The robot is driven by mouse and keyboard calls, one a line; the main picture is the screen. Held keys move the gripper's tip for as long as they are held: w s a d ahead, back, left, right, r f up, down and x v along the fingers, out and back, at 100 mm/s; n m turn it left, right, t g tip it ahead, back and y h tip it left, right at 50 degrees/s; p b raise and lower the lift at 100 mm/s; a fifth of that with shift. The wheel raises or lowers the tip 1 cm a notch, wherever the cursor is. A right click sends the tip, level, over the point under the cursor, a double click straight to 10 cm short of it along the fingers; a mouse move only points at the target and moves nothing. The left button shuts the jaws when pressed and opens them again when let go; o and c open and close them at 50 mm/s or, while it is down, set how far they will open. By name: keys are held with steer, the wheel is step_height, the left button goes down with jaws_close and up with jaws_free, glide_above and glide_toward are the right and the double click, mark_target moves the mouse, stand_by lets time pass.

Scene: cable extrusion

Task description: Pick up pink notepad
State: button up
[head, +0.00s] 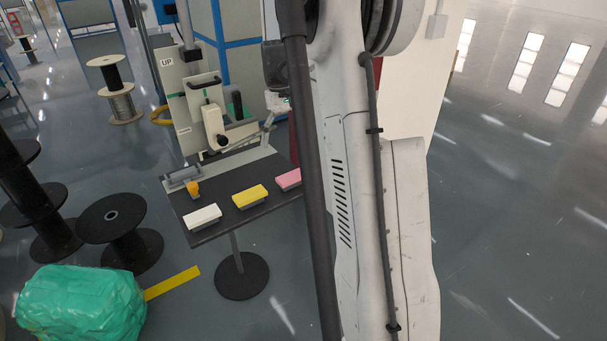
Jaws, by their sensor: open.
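The pink notepad (288,179) lies near the right edge of a small dark table (228,222). Its right end is close to my arm in the picture, which may cover part of it. A yellow notepad (250,196) lies to its left, and a white notepad (202,216) lies further left, nearer the front. The three sit apart in a slanting row.
A grey device with an orange part (190,184) sits at the table's left. A machine (215,115) stands behind. Black spools (120,235) and a green wrapped bundle (82,303) stand on the floor at left. The floor at right is clear.

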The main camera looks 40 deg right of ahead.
glide_above(292, 176)
steer(key=w, duration=0.1)
steer(key=f, duration=0.8)
steer(key=shift+a+f, duration=0.1)
steer(key=shift+a, duration=0.15)
steer(key=shift+s+d+f, duration=0.1)
steer(key=shift+s+f, duration=0.05)
steer(key=shift+f, duration=0.75)
steer(key=shift+s+d+f, duration=0.1)
steer(key=shift+f, duration=0.8)
steer(key=shift+s+d+f, duration=0.1)
steer(key=shift+s+f, duration=0.05)
steer(key=shift+f, duration=0.75)
steer(key=c, duration=1.3)
